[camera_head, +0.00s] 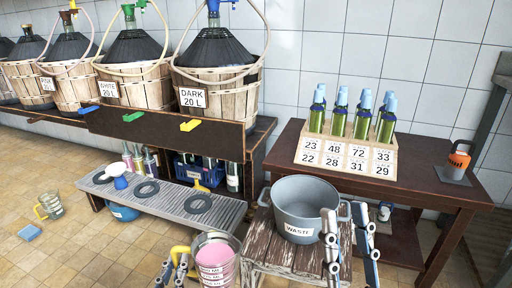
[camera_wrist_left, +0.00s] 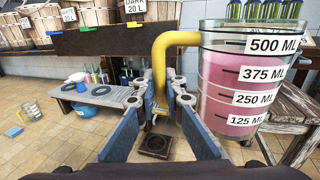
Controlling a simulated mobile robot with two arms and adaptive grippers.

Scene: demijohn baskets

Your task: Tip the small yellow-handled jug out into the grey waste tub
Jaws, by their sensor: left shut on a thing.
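A clear jug (camera_head: 214,266) with a yellow handle holds pink liquid and stands upright at the bottom middle of the head view. In the left wrist view the jug (camera_wrist_left: 232,92) has marks up to 500 ML, with the pink a little above the 375 mark. My left gripper (camera_head: 176,268) is shut on its yellow handle (camera_wrist_left: 160,70). The grey waste tub (camera_head: 297,212), labelled WASTE, stands on a wooden stool, to the right of and beyond the jug. My right gripper (camera_head: 347,226) is open and empty, just right of the tub.
Another yellow-handled jug (camera_head: 50,206) and a blue sponge (camera_head: 29,232) are on the floor at left. A grey slatted bench (camera_head: 170,205) carries dark rings. Basketed demijohns (camera_head: 212,85) line the back. Green bottles (camera_head: 337,119) stand on a numbered rack on the dark table (camera_head: 425,190).

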